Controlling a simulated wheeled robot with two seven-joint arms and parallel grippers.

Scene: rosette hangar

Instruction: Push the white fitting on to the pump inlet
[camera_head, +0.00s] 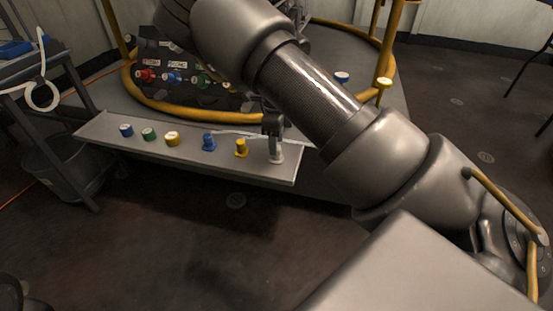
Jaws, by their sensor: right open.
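The white fitting (277,156) stands upright near the right end of the grey shelf (120,134). My right arm comes in from the right, and its dark gripper (273,133) points down at the white fitting. The gripper is open, with its fingers at the fitting's upper part, which they partly hide. I cannot tell whether they touch it. A dark panel (150,55) behind the shelf carries red (146,76), blue (172,78) and green (200,81) connectors with small labels. I cannot make out which part is the pump inlet. My left gripper is not in view.
A yellow ring rail (168,111) runs behind. A bin (75,170) stands left.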

